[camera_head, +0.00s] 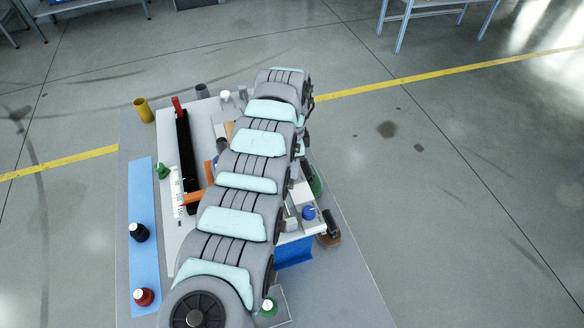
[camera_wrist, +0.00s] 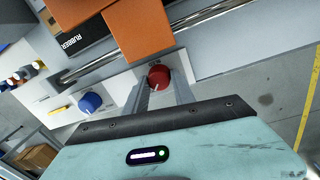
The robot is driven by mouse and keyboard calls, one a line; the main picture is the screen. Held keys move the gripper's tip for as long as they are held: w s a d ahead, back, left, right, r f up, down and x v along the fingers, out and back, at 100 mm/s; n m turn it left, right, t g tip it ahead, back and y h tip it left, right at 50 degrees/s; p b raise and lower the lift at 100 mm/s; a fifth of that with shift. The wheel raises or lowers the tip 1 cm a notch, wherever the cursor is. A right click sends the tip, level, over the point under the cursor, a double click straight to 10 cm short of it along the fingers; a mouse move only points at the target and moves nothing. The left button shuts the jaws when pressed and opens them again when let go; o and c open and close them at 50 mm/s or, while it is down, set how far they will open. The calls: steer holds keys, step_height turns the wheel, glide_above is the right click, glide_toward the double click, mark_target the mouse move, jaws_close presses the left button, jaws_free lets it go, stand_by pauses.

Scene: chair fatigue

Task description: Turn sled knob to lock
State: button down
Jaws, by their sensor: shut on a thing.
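A red knob (camera_wrist: 158,76) with a pale pointer mark sits on a white panel beside a metal rail, in the upper middle of the wrist view. My gripper (camera_wrist: 161,85) has its two grey fingers on either side of the knob and is shut on it. An orange block (camera_wrist: 140,30) is just above the knob in the wrist view. In the head view my arm covers the middle of the bench, and the red knob and my fingertips are hidden.
A blue knob (camera_wrist: 90,103) is left of my fingers; it also shows in the head view (camera_head: 308,212). A black block marked RUBBER (camera_wrist: 72,40) lies near the orange block.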

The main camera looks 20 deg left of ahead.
stand_by(0.4)
steer(key=c, duration=1)
jaws_free()
steer(key=shift+c, duration=0.2)
step_height(320, 180, up, 11)
steer(key=b, duration=0.2)
steer(key=shift+w+a, duration=0.2)
steer(key=shift+w, duration=0.15)
